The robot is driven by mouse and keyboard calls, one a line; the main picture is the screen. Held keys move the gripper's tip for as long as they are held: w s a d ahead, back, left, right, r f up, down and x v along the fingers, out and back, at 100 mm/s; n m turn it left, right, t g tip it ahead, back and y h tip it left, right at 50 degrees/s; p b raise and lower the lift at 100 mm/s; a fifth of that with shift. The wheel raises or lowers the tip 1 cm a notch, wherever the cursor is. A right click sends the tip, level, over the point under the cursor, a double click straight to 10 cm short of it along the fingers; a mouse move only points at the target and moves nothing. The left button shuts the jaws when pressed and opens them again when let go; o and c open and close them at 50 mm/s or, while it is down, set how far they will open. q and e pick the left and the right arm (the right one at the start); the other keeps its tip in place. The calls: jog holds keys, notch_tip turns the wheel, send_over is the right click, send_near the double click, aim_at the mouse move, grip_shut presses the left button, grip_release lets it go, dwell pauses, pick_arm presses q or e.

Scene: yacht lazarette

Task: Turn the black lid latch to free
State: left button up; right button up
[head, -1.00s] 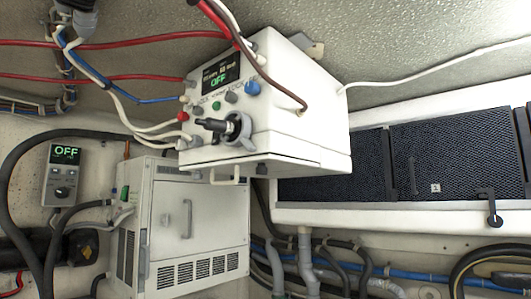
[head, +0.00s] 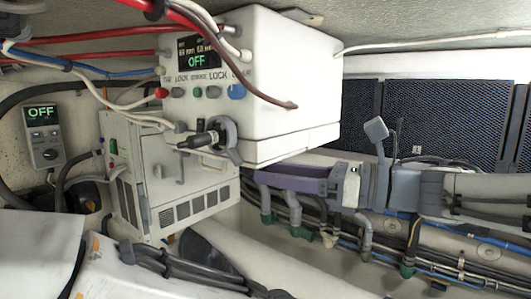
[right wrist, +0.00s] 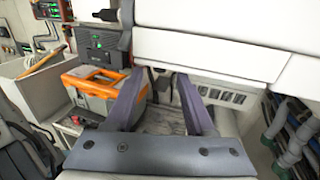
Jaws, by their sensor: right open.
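The white box (head: 290,80) hangs under the ceiling, with an OFF display, a row of coloured buttons and a black plug-like handle in a grey ring (head: 215,138) on its front. A lid seam runs along its lower part. I cannot make out the black lid latch now; the small black piece seen earlier under the lid is behind my right gripper or too small to tell. My right gripper (head: 252,177) lies just below the lid, reaching in from the right. In the right wrist view its purple fingers (right wrist: 157,98) are apart, with nothing clearly held between them. My left gripper is not in view.
A white vented cabinet (head: 180,185) stands below and left of the box. A grey controller (head: 44,137) reads OFF. Dark mesh panels (head: 455,118) are at the right, pipes below. The right wrist view shows an orange and grey toolbox (right wrist: 92,85). Cables cross in front of the box.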

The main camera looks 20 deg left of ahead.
aim_at(249, 173)
jog(key=a, duration=0.1)
jog(key=a+p, duration=0.1)
jog(key=a, duration=0.1)
jog(key=a+p, duration=0.1)
jog(key=a, duration=0.1)
jog(key=shift+w+a, duration=0.25)
grip_shut()
